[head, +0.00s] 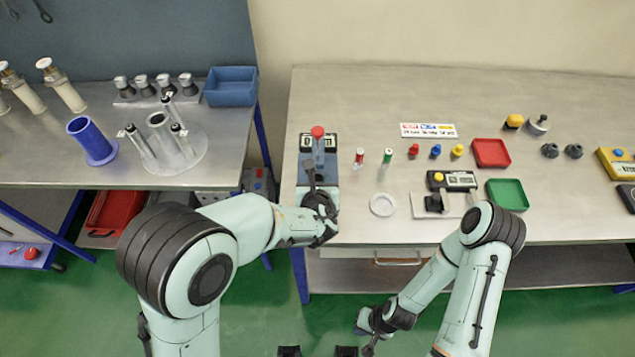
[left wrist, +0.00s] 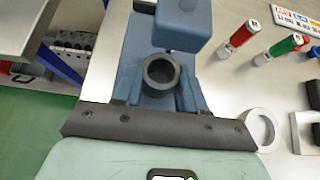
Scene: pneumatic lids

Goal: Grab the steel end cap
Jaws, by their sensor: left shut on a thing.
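A dark grey round cap with a hollow centre (left wrist: 160,72), which looks like the steel end cap, sits at the foot of a blue press (left wrist: 140,50) in the left wrist view. My left gripper (head: 314,180) is at the front of this press in the head view, reaching in from the table's front edge. It is shut on the dark cap, which is mostly hidden by the gripper in the head view. The press (head: 325,160) has a red knob on top. My right gripper (head: 368,340) hangs low in front of the table, away from the objects; its jaws are unclear.
A pale ring (head: 382,204) lies right of the press, with red and green capped cylinders (head: 386,156) behind it. A black fixture (head: 450,188), a red tray (head: 491,153) and a green tray (head: 507,194) stand further right. Free tabletop lies around the ring.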

